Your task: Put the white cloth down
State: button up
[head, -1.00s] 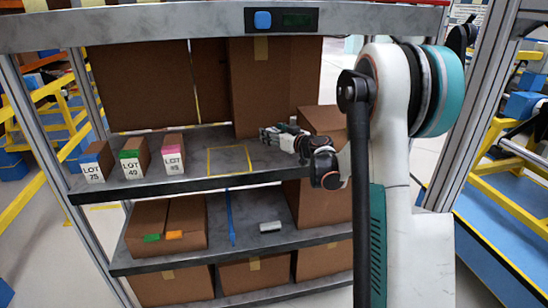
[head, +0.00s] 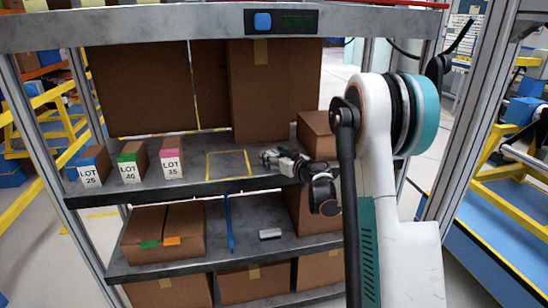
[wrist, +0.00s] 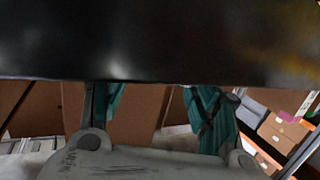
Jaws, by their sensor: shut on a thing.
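My gripper (head: 270,158) is low over the middle shelf (head: 205,140), just right of a yellow outlined square (head: 228,164) that is empty. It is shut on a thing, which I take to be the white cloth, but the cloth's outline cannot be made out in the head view. In the wrist view the two teal fingers show below a broad dark surface (wrist: 150,40) that hides the fingertips and anything between them. I cannot tell whether the gripper or its load touches the shelf.
A tall carton (head: 258,92) is behind the square, a smaller carton (head: 318,137) right of the gripper. The lower shelf holds cartons (head: 165,230), a blue strip and a small whitish block (head: 270,234).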

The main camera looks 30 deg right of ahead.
jog(key=o, duration=1.1)
jog(key=s+p, duration=0.1)
jog(key=s, duration=0.3)
jog(key=s+d+r+p, duration=0.1)
jog(key=s, duration=0.3)
jog(key=s+r+p, duration=0.1)
jog(key=s, duration=0.3)
jog(key=shift+d, duration=0.15)
jog(key=shift+w, duration=0.1)
